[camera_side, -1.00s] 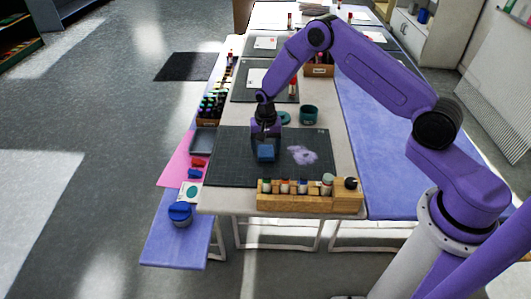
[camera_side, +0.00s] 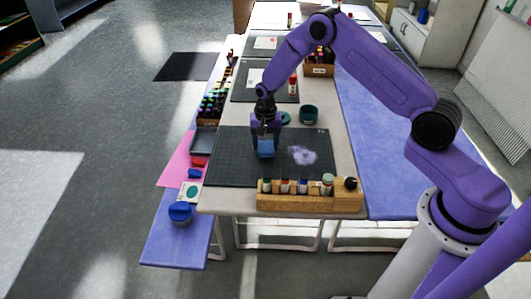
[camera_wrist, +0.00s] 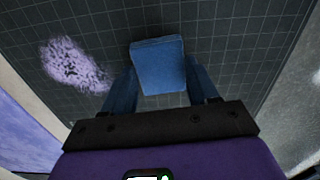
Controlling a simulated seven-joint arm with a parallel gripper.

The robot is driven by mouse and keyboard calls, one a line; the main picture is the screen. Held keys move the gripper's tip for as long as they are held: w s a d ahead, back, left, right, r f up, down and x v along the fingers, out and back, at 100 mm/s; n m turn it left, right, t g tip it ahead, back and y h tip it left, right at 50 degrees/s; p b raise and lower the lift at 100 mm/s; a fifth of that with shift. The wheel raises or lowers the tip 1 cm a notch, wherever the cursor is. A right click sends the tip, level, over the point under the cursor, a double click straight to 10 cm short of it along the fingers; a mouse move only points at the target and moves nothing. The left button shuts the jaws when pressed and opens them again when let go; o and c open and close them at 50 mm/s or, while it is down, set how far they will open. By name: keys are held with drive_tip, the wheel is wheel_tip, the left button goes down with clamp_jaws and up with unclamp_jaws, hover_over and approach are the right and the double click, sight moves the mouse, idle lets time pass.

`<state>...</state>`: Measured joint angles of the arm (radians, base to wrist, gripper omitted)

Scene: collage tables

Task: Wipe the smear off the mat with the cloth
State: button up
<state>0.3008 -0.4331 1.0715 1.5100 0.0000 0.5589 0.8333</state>
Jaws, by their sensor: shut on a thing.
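My gripper (camera_side: 266,143) is over the dark gridded mat (camera_side: 232,170) on the near table. It is shut on a blue folded cloth (camera_side: 265,150), which shows as a block between the blue fingers in the wrist view (camera_wrist: 158,65). I cannot tell whether the cloth touches the mat. The pale purple smear (camera_side: 302,155) lies on the mat to the right of the gripper and cloth. In the wrist view the smear (camera_wrist: 72,65) is to the left of the cloth, apart from it.
A wooden rack (camera_side: 310,200) with several bottles stands along the mat's near edge. A dark green cup (camera_side: 308,115) stands behind the mat. A grey tray (camera_side: 204,141) and marker box (camera_side: 209,110) are on the left. The mat around the cloth is bare.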

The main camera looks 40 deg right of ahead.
sight(268, 146)
drive_tip(key=shift+r, duration=1.55)
drive_tip(key=shift+o, duration=0.2)
drive_tip(key=shift+c, duration=0.9)
drive_tip(key=shift+s+d, duration=0.25)
drive_tip(key=shift+s, duration=0.05)
drive_tip(key=s+d, duration=0.2)
drive_tip(key=s, duration=0.2)
drive_tip(key=s+d, duration=0.2)
drive_tip(key=s, duration=0.2)
drive_tip(key=s+d, duration=0.2)
drive_tip(key=s, duration=0.2)
drive_tip(key=shift+s+d+f, duration=0.1)
drive_tip(key=shift+s, duration=0.15)
drive_tip(key=shift+f, duration=2)
drive_tip(key=shift+f, duration=0.4)
drive_tip(key=shift+w, duration=0.1)
